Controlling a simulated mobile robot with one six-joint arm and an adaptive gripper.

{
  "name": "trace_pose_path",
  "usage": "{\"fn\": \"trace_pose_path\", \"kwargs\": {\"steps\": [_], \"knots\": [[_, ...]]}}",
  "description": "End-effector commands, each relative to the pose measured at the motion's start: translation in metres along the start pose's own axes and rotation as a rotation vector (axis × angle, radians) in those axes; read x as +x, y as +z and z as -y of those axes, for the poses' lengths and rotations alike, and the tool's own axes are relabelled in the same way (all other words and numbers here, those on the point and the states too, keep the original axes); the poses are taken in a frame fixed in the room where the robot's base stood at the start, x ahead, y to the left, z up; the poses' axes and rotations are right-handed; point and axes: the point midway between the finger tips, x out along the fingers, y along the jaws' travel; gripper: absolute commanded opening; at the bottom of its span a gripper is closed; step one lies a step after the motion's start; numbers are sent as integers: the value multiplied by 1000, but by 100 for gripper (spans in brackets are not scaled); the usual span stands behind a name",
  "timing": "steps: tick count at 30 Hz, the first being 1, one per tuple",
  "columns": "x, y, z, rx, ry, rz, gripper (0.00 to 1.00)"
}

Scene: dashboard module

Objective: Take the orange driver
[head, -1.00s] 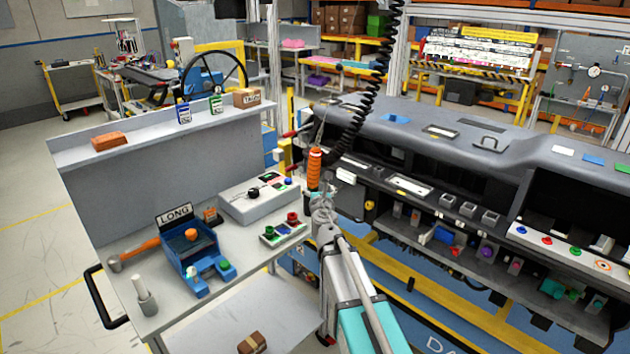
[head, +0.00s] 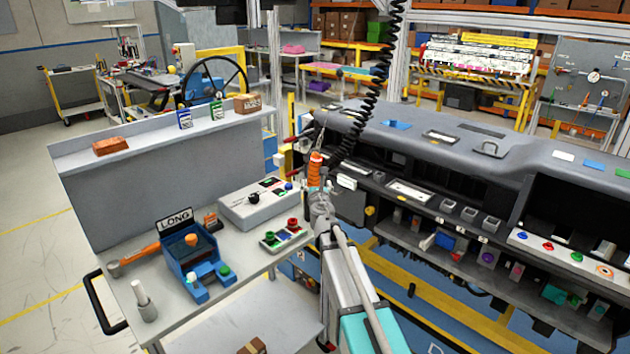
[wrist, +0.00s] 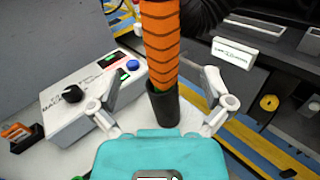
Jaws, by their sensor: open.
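The orange driver (head: 315,170) hangs upright on a black coiled cable, between the grey cart and the dashboard module. Its ribbed orange grip (wrist: 161,45) fills the top middle of the wrist view, with a dark collar at its lower end. My gripper (wrist: 162,92) is open, with one finger on each side of the driver. I cannot tell whether either finger touches it; gaps show on both sides. In the head view my gripper (head: 320,198) is just below the orange grip and partly hides the driver's lower end.
A control box (head: 252,203) with a black knob sits on the cart left of the driver. A blue LONG bin (head: 192,262) and a hammer (head: 135,257) are further left. The dashboard module (head: 450,150) stands close on the right. The coiled cable (head: 375,90) rises above.

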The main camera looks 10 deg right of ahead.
Motion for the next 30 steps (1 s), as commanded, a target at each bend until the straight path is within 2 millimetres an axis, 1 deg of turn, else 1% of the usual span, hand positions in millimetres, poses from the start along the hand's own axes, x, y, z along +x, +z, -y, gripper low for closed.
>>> {"fn": "trace_pose_path", "kwargs": {"steps": [1,6,20,25,30], "knots": [[10,0,0,0,0,0,100],[23,0,0,0,-1,0,100],[26,0,1,0,-1,0,100],[38,-1,2,0,-2,0,100],[57,-2,3,0,-2,0,100]]}}
